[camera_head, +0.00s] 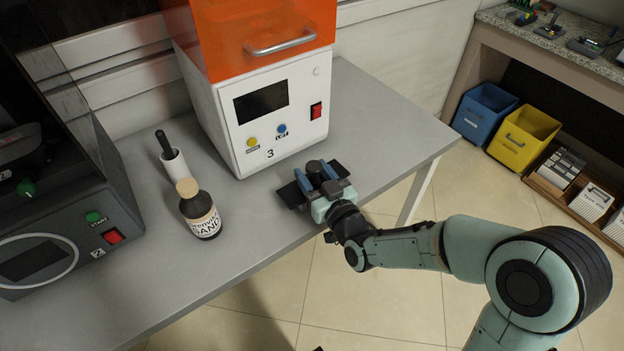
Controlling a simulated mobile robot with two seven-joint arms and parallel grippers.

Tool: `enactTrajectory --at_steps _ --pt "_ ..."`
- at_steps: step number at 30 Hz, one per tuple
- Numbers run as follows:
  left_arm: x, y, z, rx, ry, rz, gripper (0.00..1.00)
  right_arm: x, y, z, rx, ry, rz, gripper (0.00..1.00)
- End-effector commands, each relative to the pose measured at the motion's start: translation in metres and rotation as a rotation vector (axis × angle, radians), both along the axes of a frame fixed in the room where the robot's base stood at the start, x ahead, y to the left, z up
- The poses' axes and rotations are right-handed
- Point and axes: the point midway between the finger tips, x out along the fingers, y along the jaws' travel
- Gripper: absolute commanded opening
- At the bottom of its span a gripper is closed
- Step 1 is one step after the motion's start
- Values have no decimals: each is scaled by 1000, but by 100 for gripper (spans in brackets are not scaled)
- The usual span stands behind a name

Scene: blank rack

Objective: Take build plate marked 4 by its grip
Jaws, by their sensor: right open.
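A dark flat plate (290,195) lies on the grey table in front of the machine marked 3, near the table's front edge. It looks like the build plate, but no number can be read on it. My right gripper (316,175) is over the plate and hides most of it. Its blue fingers are apart, with a dark raised part, seemingly the grip, between them. I cannot tell whether the fingers touch it. My left gripper is not in view.
The orange-topped white machine marked 3 (273,130) stands behind the gripper. The dark machine marked 2 (75,240) is at far left. The table (385,140) is clear on the right.

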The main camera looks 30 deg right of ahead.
Motion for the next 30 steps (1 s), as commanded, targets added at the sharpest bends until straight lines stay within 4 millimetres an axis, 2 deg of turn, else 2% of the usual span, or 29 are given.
enactTrajectory --at_steps 1,2,6,15,19,23,30 --pt "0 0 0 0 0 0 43 0 0 0 0 0 0 51" --pt "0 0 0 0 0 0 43 0 0 0 0 0 0 45" --pt "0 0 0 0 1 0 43 0 0 0 0 0 0 0" --pt "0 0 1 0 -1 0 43 0 0 3 0 -3 0 0" --pt "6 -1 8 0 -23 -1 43 0 0 16 0 -7 -1 0" --pt "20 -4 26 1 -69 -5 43 0 0 44 -2 -11 0 0" --pt "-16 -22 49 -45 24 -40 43 -1 0 115 0 -12 -1 0"
